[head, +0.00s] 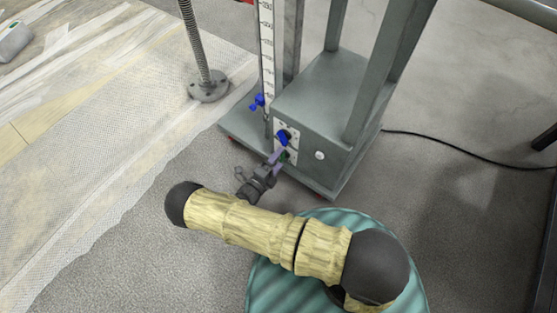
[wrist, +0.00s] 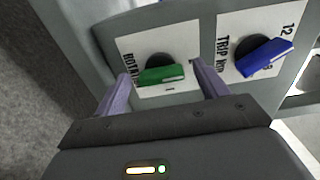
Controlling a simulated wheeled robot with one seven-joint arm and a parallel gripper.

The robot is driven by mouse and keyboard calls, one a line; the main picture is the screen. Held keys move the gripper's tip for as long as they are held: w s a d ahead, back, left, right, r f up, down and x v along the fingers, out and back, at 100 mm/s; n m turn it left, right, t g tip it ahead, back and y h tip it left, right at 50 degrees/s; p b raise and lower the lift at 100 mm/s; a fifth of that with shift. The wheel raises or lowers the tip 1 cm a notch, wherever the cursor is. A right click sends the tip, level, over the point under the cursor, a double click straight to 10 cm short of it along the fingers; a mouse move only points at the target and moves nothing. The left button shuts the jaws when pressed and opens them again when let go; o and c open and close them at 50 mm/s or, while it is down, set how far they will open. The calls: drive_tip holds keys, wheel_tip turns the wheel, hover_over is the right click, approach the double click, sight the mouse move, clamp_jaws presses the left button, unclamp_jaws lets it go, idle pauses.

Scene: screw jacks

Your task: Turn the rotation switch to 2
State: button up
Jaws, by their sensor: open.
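The rotation switch has a green handle (wrist: 162,75) on a black round base, on a white plate whose partly hidden label starts with "ROTA". The handle lies nearly level in the wrist view. My gripper (wrist: 161,70) is open, with one purple-grey finger on each side of the green handle; I see no clear contact. In the head view my gripper (head: 275,160) is at the front of the grey box, and a bit of the green switch (head: 285,155) shows behind it. The switch's numbers are mostly hidden or too small to read.
A blue-handled switch (wrist: 264,58), its plate label beginning with "TRIP", is right beside the green one. The grey box (head: 320,100) sits on the jack's base between upright posts. Another blue handle (head: 257,102) is by the scale. A threaded rod (head: 195,45) stands left.

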drive_tip(key=b+v, duration=0.2)
drive_tip(key=v, duration=1.5)
drive_tip(key=d+r+n+g+y+p, duration=0.5)
drive_tip(key=r+n+p, duration=0.5)
drive_tip(key=r+p, duration=1.05)
drive_tip(key=w+d+r+n+g+y+p, duration=0.15)
drive_tip(key=d+r+n+g+p, duration=0.65)
drive_tip(key=r, duration=2.2)
drive_tip(key=d+r+n+g+y+p, duration=0.1)
drive_tip(key=d+r+n+y+p, duration=0.35)
drive_tip(key=r+n+p, duration=1.25)
drive_tip(key=d+r+m+t+p, duration=0.1)
drive_tip(key=d+r+m+p, duration=0.2)
drive_tip(key=r, duration=0.6)
drive_tip(key=d+r+m+t+p, duration=0.1)
drive_tip(key=d+r+m+p, duration=0.2)
drive_tip(key=r+m, duration=0.3)
wheel_tip(320, 180, up, 3)
drive_tip(key=shift+s+d+f+m+p, duration=0.1)
drive_tip(key=shift+s+d+m+p, duration=0.25)
drive_tip(key=shift+p, duration=0.3)
